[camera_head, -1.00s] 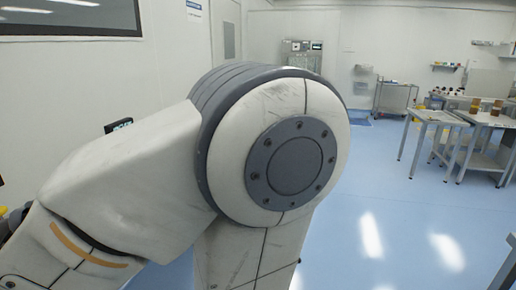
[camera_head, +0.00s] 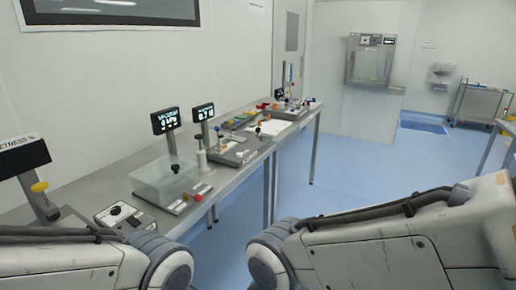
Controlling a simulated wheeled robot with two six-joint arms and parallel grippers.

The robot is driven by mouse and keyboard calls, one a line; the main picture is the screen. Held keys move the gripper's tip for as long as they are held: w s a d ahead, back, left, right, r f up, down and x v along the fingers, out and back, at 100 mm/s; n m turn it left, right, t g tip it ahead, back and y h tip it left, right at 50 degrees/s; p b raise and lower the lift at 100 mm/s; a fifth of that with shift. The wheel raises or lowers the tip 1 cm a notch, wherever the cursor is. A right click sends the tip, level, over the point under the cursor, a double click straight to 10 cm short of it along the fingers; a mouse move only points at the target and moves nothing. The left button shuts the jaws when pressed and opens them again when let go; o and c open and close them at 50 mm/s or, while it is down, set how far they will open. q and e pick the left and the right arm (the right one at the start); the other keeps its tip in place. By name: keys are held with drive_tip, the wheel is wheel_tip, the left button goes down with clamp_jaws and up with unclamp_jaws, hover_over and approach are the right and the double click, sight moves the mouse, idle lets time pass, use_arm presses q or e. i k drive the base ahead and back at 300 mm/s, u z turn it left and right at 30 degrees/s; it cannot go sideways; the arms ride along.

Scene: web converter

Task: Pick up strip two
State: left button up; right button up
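I cannot make out strip two in the head view; the small items on the far bench are too small to tell apart. Neither of my grippers shows. Only links of my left arm at the lower left and of my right arm at the lower right are in the picture, and they hide the bench's near edge and part of the floor.
A long grey bench (camera_head: 232,186) runs along the left wall. It bears a clear box (camera_head: 165,181), a display reading in kPa (camera_head: 166,120), a second display (camera_head: 203,112), a control box (camera_head: 118,214) and several small coloured items. Blue floor (camera_head: 345,180) is open to its right.

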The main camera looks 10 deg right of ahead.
sight(220, 150)
drive_tip(key=z, duration=0.6)
drive_tip(key=i, duration=1.8)
drive_tip(key=u, duration=0.6)
